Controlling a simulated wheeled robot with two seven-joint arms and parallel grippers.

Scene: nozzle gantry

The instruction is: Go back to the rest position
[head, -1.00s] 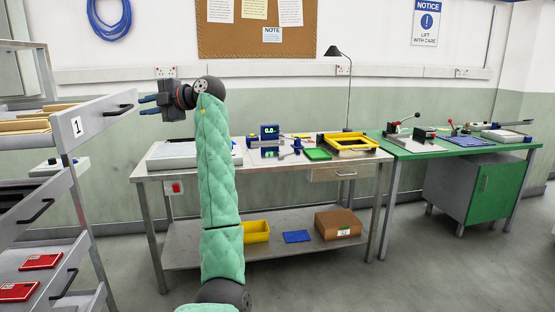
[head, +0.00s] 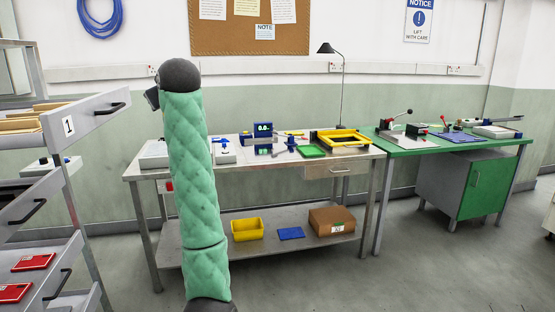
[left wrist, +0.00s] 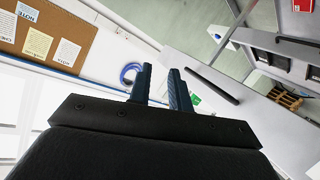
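My left arm, in a quilted green sleeve, rises upright left of centre in the head view. Its gripper is mostly hidden behind the arm's dark top joint there. In the left wrist view my left gripper (left wrist: 160,70) shows two dark blue fingers with a gap between them and nothing held. My right arm and gripper are not in view.
A drawer cabinet (head: 85,122) with pulled-out drawers stands close at left; its handle shows in the left wrist view (left wrist: 211,86). Behind the arm is a steel workbench (head: 345,168); a green bench (head: 450,152) stands right. Floor at front right is clear.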

